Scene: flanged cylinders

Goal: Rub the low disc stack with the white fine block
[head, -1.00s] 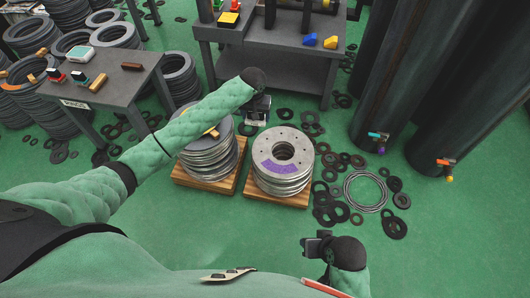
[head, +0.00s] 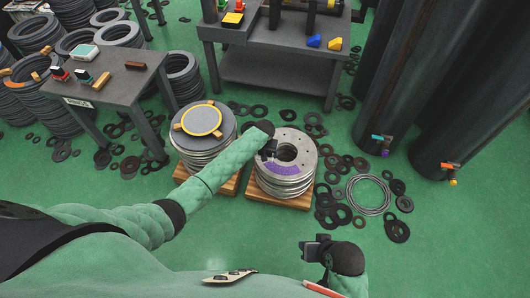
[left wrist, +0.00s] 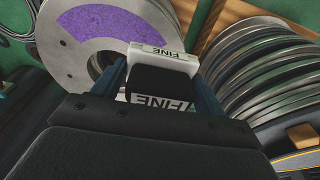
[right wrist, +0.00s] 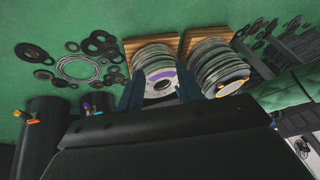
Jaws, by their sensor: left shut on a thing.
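The low disc stack (head: 304,158) is a pile of grey metal discs on a wooden pallet, with a centre hole and a purple patch on its top face. It also shows in the left wrist view (left wrist: 75,75) and the right wrist view (right wrist: 158,68). My left gripper (head: 269,153) is over the left part of its top. In the left wrist view it is shut on the white fine block (left wrist: 150,50), lettered FINE. I cannot tell whether the block touches the disc. My right gripper (head: 312,247) is open and empty, well in front of the stack.
A taller disc stack (head: 205,120) with a yellow ring on top stands close on the left. A small table (head: 120,75) with blocks is further left, and a grey bench (head: 275,75) behind. Loose black rings lie on the right; dark cylinders (head: 400,90) stand beyond.

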